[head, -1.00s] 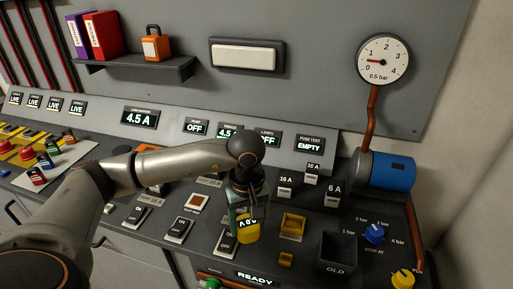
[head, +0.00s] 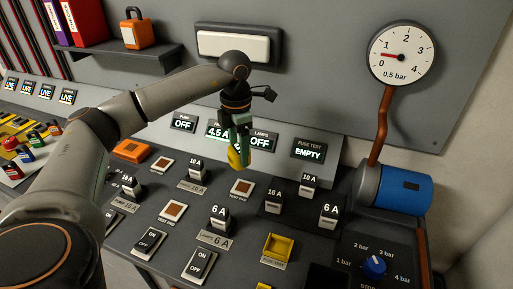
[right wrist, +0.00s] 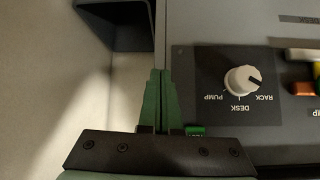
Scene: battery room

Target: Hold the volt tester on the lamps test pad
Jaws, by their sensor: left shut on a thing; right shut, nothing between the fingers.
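My left gripper (head: 240,136) is shut on the yellow volt tester (head: 235,157) and holds it pointing down. The tester is partly hidden by the green fingers. Below it in the head view is a brown test pad (head: 241,188), in line with the 6 A fuse (head: 219,216) marked LAMPS. A gap shows between tester and pad; I cannot tell its exact height. My right gripper (right wrist: 161,100) is shut and empty in the right wrist view, beside a panel with a white knob (right wrist: 242,80).
Other test pads (head: 173,210) and several fuses and switches crowd the desk. The LAMPS display (head: 262,141) reads OFF, behind the tester. A yellow tray (head: 278,248) stands at the front. A blue cylinder (head: 403,190) and pressure gauge (head: 402,54) are at the right.

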